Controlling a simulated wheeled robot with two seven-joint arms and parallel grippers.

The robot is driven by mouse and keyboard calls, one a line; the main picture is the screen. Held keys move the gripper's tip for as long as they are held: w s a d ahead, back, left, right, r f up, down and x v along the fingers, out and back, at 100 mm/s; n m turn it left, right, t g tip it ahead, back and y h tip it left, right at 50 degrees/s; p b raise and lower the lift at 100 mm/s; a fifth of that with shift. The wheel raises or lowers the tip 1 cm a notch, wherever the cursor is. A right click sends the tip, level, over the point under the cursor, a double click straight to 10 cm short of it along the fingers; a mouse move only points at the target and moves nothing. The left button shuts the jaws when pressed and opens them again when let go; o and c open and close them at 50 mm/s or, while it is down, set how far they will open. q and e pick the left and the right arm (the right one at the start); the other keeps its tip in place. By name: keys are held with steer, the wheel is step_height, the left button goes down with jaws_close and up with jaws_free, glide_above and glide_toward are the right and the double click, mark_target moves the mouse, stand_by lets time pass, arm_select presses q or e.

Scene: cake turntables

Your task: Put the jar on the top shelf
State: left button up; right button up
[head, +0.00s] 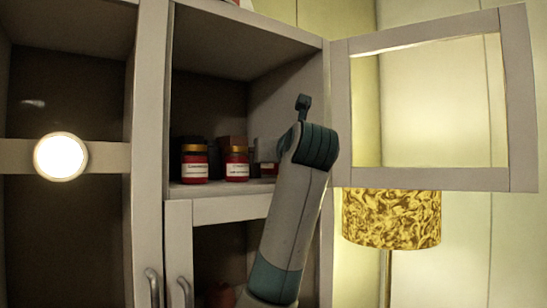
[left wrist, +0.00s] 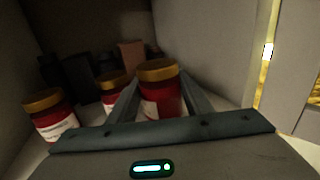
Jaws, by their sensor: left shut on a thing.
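My left gripper (left wrist: 160,92) is shut on a red jar (left wrist: 160,75) with a gold lid. The jar is between its fingers in the left wrist view. In the head view the same jar (head: 269,170) is mostly hidden by my gripper and stands at about the level of the cabinet's open shelf (head: 225,189); I cannot tell whether it touches it. Two similar labelled jars stand to its left, a near one (head: 195,162) and another (head: 236,164). My right gripper is not in view.
A brown box (left wrist: 132,55) and dark items (left wrist: 76,74) are behind the jars. The glazed cabinet door (head: 435,180) is swung open at the right, before a lamp with a gold patterned shade (head: 391,218).

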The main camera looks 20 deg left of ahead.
arm_select(q)
steer(key=shift+f, duration=0.75)
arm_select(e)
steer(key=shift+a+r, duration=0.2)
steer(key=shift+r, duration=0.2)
arm_select(q)
steer(key=shift+f, duration=0.15)
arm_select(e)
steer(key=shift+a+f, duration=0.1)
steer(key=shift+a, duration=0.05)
arm_select(q)
steer(key=o, duration=1)
steer(key=shift+r, duration=0.2)
